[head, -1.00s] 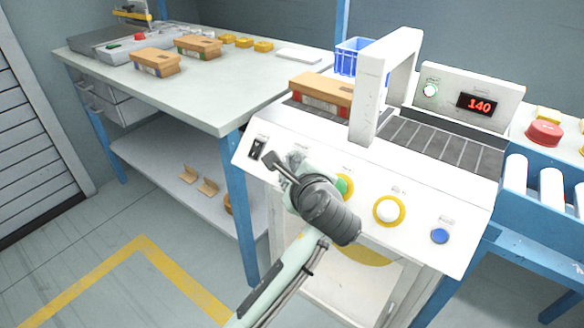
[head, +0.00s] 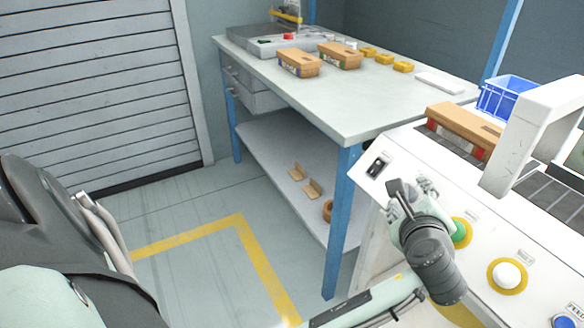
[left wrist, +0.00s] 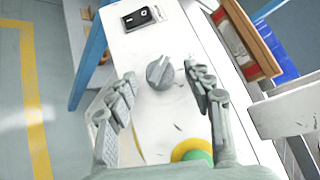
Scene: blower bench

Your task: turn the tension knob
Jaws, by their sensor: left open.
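The tension knob (left wrist: 160,72) is a grey round knob with a raised grip bar, on the white sloped panel (left wrist: 165,120) in the left wrist view; no label on it can be read. My left gripper (left wrist: 160,78) is open, with one finger on each side of the knob. I see gaps between the fingers and the knob, and the gripper looks empty. In the head view my left gripper (head: 412,188) is over the panel, between the black switch (head: 377,165) and the green button (head: 460,232), and hides the knob. My right gripper is not in view.
A white button (head: 507,274) and a blue button sit further right on the panel. A white arch (head: 530,130) stands behind, beside an orange-brown box (head: 465,125) and a blue crate (head: 506,97). A grey bench (head: 350,115) with boxes stands to the left.

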